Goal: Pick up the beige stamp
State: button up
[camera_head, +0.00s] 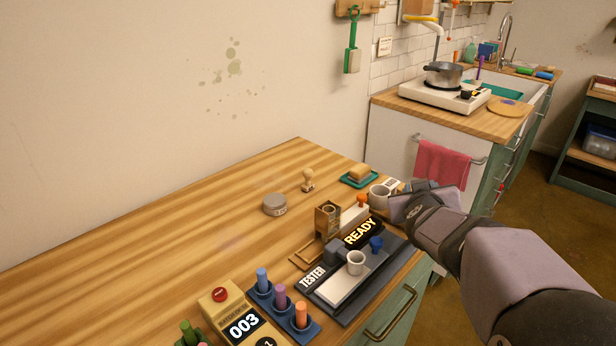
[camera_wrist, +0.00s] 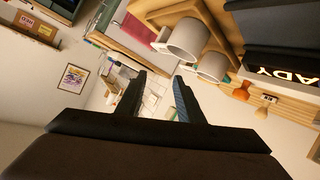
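The beige stamp (camera_head: 307,181), with a round knob on a wider base, stands upright on the wooden table near its back edge. A small beige knobbed shape (camera_wrist: 262,112) in the wrist view may be this stamp; I cannot tell for sure. My gripper (camera_head: 402,205) is at the table's right edge, well to the right of the stamp and apart from it. In the wrist view my gripper (camera_wrist: 160,84) has its two dark fingers spread, with nothing held between them.
A green soap dish (camera_head: 358,179) and a white mug (camera_head: 379,197) stand between the stamp and my gripper. A grey round tin (camera_head: 274,204) is left of the stamp. The tester board (camera_head: 333,309) is in front. The table's left side is clear.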

jog(key=w+a+r+p, duration=0.25)
jog(key=w+a, duration=0.25)
jog(key=a, duration=0.3)
jog(key=m+y+p, duration=0.1)
jog(key=m+p, duration=0.2)
jog(key=p, duration=0.3)
send_near(307, 182)
notch_tip(307, 182, up, 4)
jog(key=f, duration=0.2)
jog(key=a, duration=0.1)
jog(key=shift+s+f, duration=0.35)
jog(key=shift+f, duration=0.05)
jog(key=shift+d+f+h, duration=0.1)
jog(key=shift+f+h, duration=0.05)
jog(key=shift+h, duration=0.15)
jog(key=x, duration=0.6)
jog(key=shift+w+d+f, duration=0.1)
jog(key=shift+w, duration=0.15)
jog(key=shift+w+f, duration=0.15)
jog(key=shift+f+p+x, duration=0.1)
jog(key=shift+p+x, duration=0.1)
jog(key=shift+x, duration=1.05)
jog(key=shift+f+p+x, duration=0.15)
jog(key=shift+p+x, duration=0.05)
jog(key=shift+x, duration=1.05)
